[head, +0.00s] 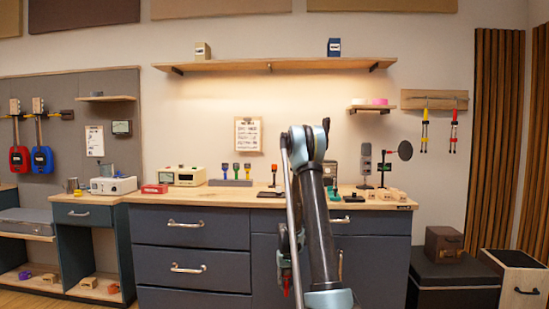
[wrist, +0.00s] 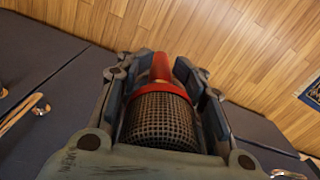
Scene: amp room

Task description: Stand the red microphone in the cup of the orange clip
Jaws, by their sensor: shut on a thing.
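My gripper (wrist: 162,105) is shut on the red microphone (wrist: 160,72). In the wrist view its dark mesh head (wrist: 160,122) is nearest the camera and its red body points away, between the fingers. In the head view my gripper (head: 286,262) hangs low in front of the cabinet, largely behind my arm; a small red part of the microphone (head: 286,287) shows below it. A small stand with an orange-red top (head: 274,168) on the counter looks like the orange clip, but it is too small to be sure. The wrist view does not show it.
The wooden counter (head: 225,195) stands above dark drawers. A rack of several microphones (head: 236,172) is left of the small stand. A green-based item (head: 331,192), a grey microphone (head: 366,160) and wooden blocks (head: 385,194) are right. A shelf (head: 270,65) hangs above.

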